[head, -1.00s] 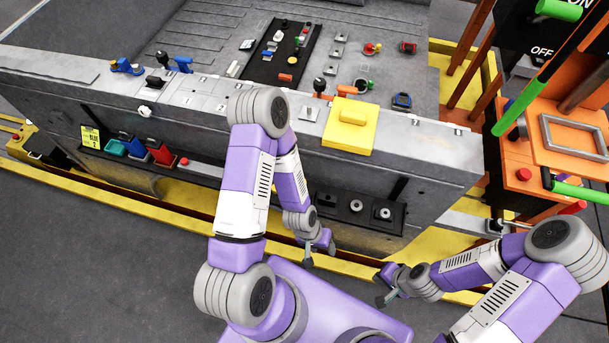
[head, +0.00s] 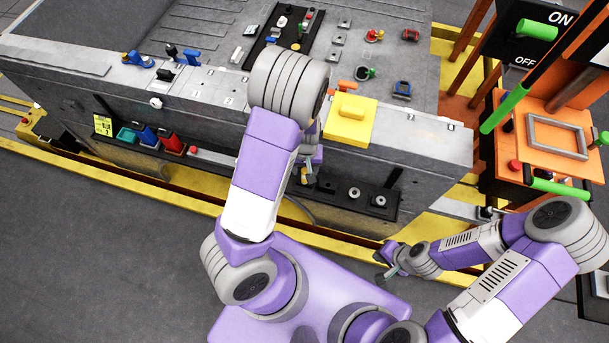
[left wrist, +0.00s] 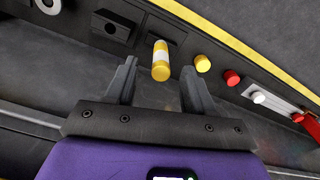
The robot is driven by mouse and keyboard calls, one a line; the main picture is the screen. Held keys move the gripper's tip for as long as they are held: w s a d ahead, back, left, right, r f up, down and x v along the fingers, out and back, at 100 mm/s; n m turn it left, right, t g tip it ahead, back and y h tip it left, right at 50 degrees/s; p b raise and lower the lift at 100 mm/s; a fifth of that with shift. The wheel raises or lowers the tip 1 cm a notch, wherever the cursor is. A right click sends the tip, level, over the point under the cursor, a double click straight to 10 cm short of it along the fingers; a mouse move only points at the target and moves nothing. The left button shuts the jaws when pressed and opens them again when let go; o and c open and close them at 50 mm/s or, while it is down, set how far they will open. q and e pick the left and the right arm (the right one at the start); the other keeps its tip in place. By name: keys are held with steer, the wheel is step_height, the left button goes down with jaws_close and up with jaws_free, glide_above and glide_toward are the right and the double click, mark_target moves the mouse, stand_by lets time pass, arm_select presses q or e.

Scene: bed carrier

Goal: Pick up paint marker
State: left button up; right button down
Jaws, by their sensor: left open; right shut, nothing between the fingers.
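In the left wrist view, a yellow cylinder with a white band (left wrist: 161,58), which looks like the paint marker, stands out from a dark panel slot. My left gripper (left wrist: 159,72) is open, with one finger on each side of the cylinder's line; I cannot tell whether the fingers reach around it. In the head view my left gripper (head: 308,173) is by the side of the grey carrier, partly hidden by my arm, and the marker cannot be made out there. My right gripper (head: 384,268) is shut and empty, low in front of the carrier.
A yellow block (head: 350,122) sits on the carrier's top edge (head: 420,138). An orange control stand (head: 545,140) is at right. Floor at left is clear.

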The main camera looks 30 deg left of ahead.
mark_target(304, 176)
arm_select(q)
steer(key=f, duration=0.3)
steer(key=f+b, duration=0.1)
steer(key=f, duration=0.3)
steer(key=shift+w+a, duration=0.15)
steer(key=shift+a, duration=0.05)
steer(key=shift+r, duration=0.1)
jaws_close()
